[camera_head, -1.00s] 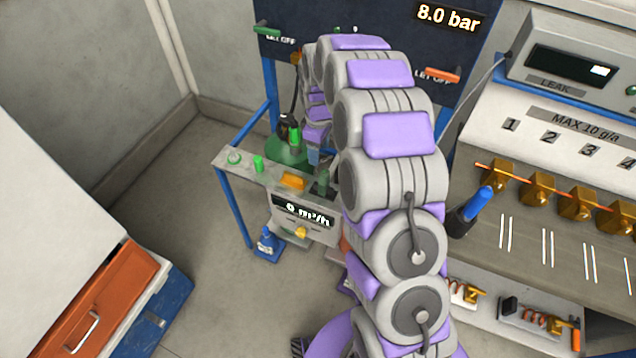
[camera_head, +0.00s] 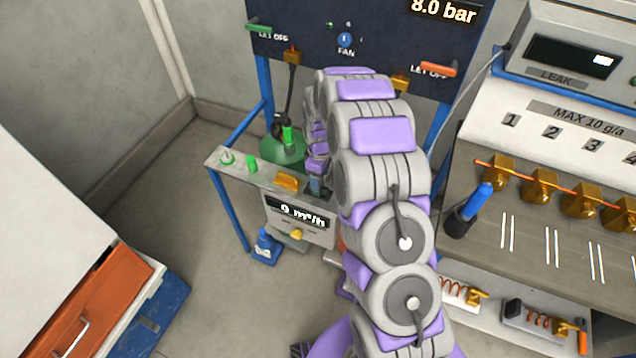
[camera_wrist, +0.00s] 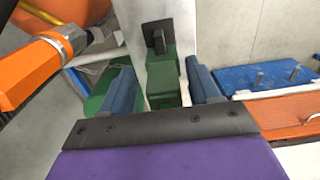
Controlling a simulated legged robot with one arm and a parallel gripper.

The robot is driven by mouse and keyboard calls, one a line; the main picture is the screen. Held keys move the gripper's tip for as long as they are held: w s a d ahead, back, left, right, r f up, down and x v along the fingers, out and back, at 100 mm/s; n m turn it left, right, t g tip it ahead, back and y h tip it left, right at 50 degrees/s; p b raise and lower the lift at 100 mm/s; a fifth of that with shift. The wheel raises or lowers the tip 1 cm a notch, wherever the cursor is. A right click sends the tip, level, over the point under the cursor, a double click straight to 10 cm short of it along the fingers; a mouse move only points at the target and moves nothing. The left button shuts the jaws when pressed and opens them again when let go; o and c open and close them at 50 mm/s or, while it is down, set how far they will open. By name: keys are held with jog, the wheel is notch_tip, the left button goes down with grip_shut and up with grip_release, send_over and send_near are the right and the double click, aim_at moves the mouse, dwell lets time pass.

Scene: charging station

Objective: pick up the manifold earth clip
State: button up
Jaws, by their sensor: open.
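A green clip (camera_wrist: 163,82) with a dark upper end, which looks like the manifold earth clip, stands on a pale narrow surface in the wrist view. My gripper (camera_wrist: 162,84) is open, with one blue finger on each side of the clip. I see gaps beside the clip, and it is not gripped. In the head view my gripper (camera_head: 316,186) is over the right part of the pale bench top (camera_head: 234,163), mostly hidden by my arm. The clip is hidden there.
An orange hexagonal part (camera_wrist: 30,70) is close on the left in the wrist view. A green cylinder (camera_head: 283,150) is behind. Open floor lies left of the bench.

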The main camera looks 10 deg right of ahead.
jog(key=shift+d, duration=0.3)
jog(key=shift+a, duration=0.95)
jog(key=c, duration=0.6)
jog(key=shift+d, duration=0.2)
jog(key=c, duration=0.3)
jog(key=shift+d, duration=0.45)
jog(key=shift+c, duration=0.9)
jog(key=shift+a+r, duration=0.3)
jog(key=shift+r, duration=0.1)
notch_tip(320, 180, up, 3)
jog(key=shift+a+r+p, duration=0.1)
jog(key=shift+p, duration=0.6)
jog(key=s+a+r+p, duration=0.1)
jog(key=s+a+p, duration=0.2)
jog(key=s, duration=1.2)
jog(key=shift+a+r, duration=0.2)
jog(key=shift+a, duration=0.8)
